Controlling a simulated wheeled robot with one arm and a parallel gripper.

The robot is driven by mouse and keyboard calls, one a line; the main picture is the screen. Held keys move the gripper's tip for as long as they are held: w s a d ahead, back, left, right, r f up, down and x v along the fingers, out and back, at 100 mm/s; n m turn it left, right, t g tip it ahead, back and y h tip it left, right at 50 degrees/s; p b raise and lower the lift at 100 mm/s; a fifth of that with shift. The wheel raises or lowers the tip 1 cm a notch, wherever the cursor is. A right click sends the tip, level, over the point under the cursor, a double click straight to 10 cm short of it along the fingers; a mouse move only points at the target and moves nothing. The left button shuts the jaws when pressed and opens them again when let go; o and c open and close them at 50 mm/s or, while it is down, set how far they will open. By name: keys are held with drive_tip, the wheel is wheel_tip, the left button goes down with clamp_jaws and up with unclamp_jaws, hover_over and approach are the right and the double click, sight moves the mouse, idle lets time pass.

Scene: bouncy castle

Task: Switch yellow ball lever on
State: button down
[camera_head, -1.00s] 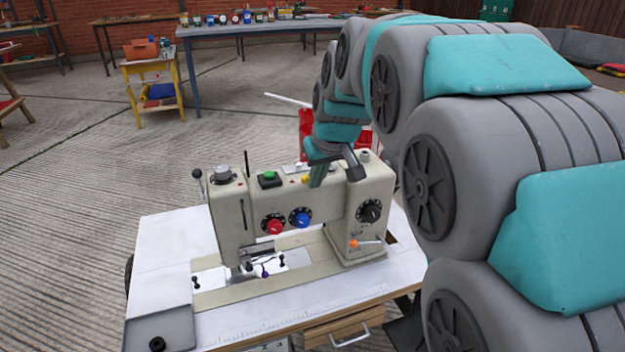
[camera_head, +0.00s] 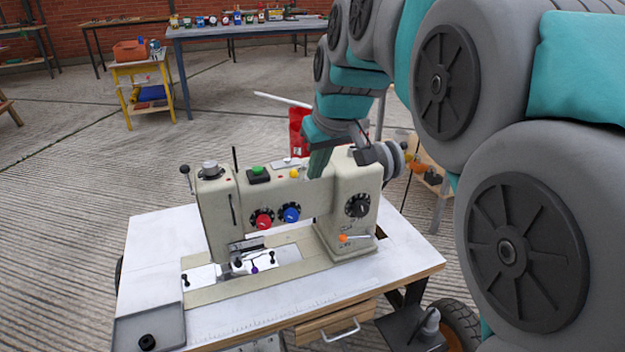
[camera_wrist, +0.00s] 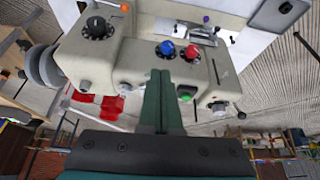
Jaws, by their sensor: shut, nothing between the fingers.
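The yellow ball lever (camera_head: 294,174) sits on the upper front of a beige sewing machine (camera_head: 345,205), right of a green button (camera_head: 258,172). My gripper (camera_head: 316,177) is shut and empty, its teal fingers pointing down just right of the yellow ball in the head view. A small gap shows between them there; the distance in depth is unclear. In the wrist view my shut fingers (camera_wrist: 161,74) reach toward the machine's panel, beside the green button (camera_wrist: 187,92). The yellow ball does not show in the wrist view.
A red knob (camera_head: 262,218), a blue knob (camera_head: 289,212) and a black dial (camera_head: 357,206) are on the machine's front. An orange-tipped lever (camera_head: 345,238) is lower right. The machine stands on a white table (camera_head: 150,255). Open floor lies left.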

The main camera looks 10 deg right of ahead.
drive_tip(key=v, duration=0.3)
drive_tip(key=shift+s+r, duration=0.15)
drive_tip(key=shift+r, duration=0.15)
drive_tip(key=s+f+m+g, duration=0.1)
drive_tip(key=s+f+g, duration=0.2)
drive_tip(key=s+f, duration=0.8)
drive_tip(key=s+f+m+g+h, duration=0.1)
drive_tip(key=s+f+g, duration=0.2)
drive_tip(key=s+f, duration=0.9)
drive_tip(key=s, duration=0.5)
drive_tip(key=shift+s+d+g, duration=0.25)
drive_tip(key=shift+d+g, duration=0.15)
